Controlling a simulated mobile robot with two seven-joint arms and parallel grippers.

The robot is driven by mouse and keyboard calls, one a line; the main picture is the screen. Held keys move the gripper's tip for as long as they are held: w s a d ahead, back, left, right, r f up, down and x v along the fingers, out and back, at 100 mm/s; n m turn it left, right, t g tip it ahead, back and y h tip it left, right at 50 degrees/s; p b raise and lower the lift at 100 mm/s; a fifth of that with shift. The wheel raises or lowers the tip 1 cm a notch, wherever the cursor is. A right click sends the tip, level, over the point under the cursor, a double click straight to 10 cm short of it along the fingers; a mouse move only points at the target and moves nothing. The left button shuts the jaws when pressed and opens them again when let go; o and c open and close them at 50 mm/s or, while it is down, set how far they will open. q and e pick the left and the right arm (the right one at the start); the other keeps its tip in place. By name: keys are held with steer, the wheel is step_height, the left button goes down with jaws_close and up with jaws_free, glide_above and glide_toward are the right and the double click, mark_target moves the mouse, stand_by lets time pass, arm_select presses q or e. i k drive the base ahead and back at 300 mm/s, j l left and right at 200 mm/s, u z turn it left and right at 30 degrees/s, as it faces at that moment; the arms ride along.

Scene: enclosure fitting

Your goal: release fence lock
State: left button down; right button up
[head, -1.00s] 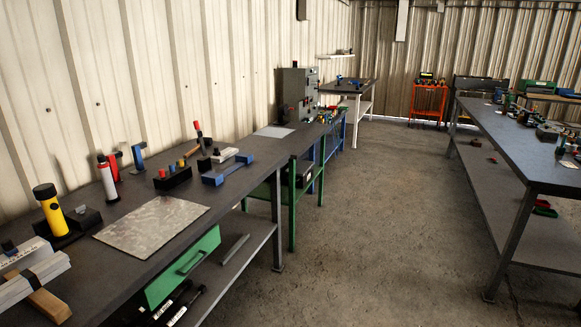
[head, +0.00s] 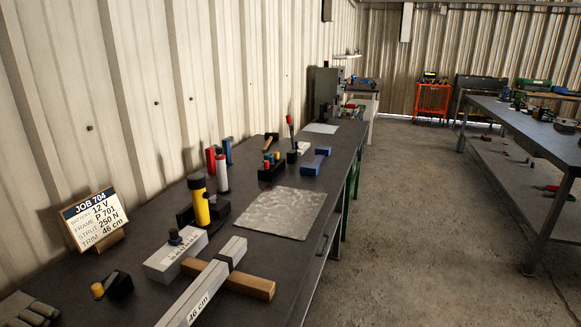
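No part in view can be made out for certain as a fence or its lock. A job card (head: 97,221) leans on the bench and reads "JOB 704", "FRAME P 701", "STRUT 250 N", "TRIM 46 cm". Neither of my grippers is in view.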

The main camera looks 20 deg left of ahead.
mark_target(99, 292)
steer(key=k+j, duration=0.15)
steer(key=j, duration=0.2)
steer(key=k+j, duration=0.15)
steer(key=j, duration=0.2)
steer(key=k+j, duration=0.15)
steer(key=j, duration=0.2)
steer(key=k+j, duration=0.15)
steer(key=j, duration=0.2)
steer(key=k+j, duration=0.1)
steer(key=j, duration=0.25)
steer(key=k+j, duration=0.15)
steer(key=j, duration=0.2)
steer(key=k+j, duration=0.15)
steer(key=j, duration=0.2)
